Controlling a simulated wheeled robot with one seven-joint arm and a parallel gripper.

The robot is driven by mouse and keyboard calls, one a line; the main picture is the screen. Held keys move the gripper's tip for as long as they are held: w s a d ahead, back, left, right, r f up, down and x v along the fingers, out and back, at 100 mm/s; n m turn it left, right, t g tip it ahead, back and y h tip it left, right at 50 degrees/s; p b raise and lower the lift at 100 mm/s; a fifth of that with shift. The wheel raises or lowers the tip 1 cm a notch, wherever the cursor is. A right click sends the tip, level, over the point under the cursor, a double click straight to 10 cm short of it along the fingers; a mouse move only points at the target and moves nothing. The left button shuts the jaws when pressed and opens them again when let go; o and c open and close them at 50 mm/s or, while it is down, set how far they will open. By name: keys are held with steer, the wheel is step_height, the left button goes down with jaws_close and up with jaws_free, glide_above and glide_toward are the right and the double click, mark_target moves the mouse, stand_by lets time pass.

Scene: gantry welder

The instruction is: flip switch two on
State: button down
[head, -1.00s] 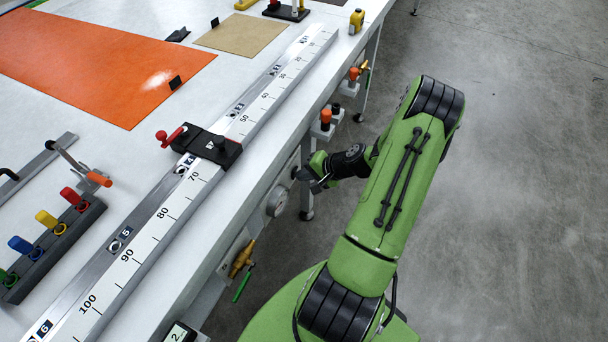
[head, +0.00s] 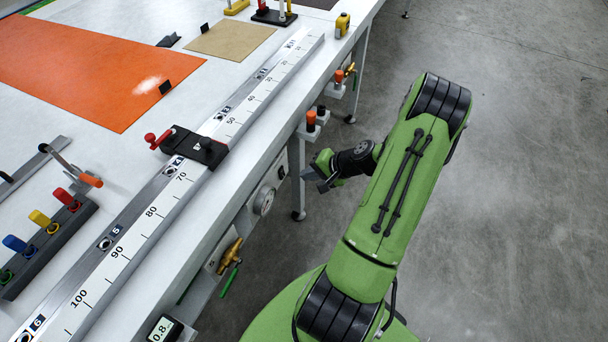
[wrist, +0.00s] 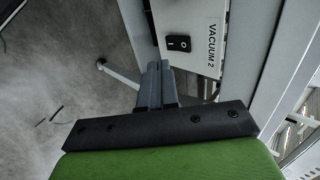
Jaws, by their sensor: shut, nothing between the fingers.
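A black rocker switch (wrist: 178,43) sits on a pale panel labelled VACUUM 2 (wrist: 211,38) in the wrist view. Which way the rocker is pressed I cannot tell. My gripper (wrist: 157,66) is shut and empty, its fingertips close below and left of the switch in that picture, apparently not touching it. In the head view my gripper (head: 314,180) is beside the white bench's front edge, with a gap between them.
A bench leg (head: 298,190) stands close behind my gripper. The floor to the right is clear.

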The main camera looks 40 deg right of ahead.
steer(key=p+v, duration=0.1)
steer(key=v, duration=0.6)
